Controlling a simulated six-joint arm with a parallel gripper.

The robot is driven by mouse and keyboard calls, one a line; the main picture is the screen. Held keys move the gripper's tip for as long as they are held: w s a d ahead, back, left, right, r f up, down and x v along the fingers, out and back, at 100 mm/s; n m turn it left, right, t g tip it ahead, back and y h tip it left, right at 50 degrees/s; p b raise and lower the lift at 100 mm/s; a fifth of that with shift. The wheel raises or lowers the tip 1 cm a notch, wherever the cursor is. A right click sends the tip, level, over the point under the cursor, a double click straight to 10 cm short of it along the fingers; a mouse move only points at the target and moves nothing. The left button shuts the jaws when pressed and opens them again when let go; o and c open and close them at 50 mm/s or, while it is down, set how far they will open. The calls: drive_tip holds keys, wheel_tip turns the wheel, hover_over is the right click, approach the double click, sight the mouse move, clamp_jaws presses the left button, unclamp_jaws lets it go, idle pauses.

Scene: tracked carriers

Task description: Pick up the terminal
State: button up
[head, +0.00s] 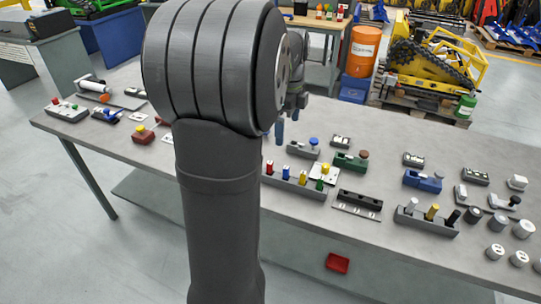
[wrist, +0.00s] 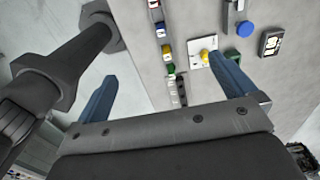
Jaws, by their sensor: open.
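No part is plainly marked as the terminal, and I cannot tell which one it is. A dark strip with pale tabs (head: 357,204) lies flat on the grey table, at the near side of the middle; a dark strip also shows in the wrist view (wrist: 181,92). A white plate with a yellow knob (head: 322,174) lies behind it and shows near the right fingertip in the wrist view (wrist: 197,55).
A rail with red, blue, yellow and green pegs (head: 292,181), a green block (head: 350,161) and a grey block with a blue knob (head: 303,150) stand close by. A blue block (head: 423,181) and several cylinders stand right. A red tray (head: 337,263) lies below the table.

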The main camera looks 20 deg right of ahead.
drive_tip(key=shift+r, duration=0.1)
drive_tip(key=c, duration=1.3)
drive_tip(key=g+h, duration=0.3)
approach(285, 167)
drive_tip(key=x, duration=0.5)
drive_tip(key=shift+d+f, duration=0.3)
drive_tip(key=shift+f, duration=0.05)
drive_tip(key=shift+a+x, duration=0.1)
drive_tip(key=shift+x, duration=1.2)
drive_tip(key=shift+a+x, duration=0.15)
drive_tip(key=shift+x, duration=1.2)
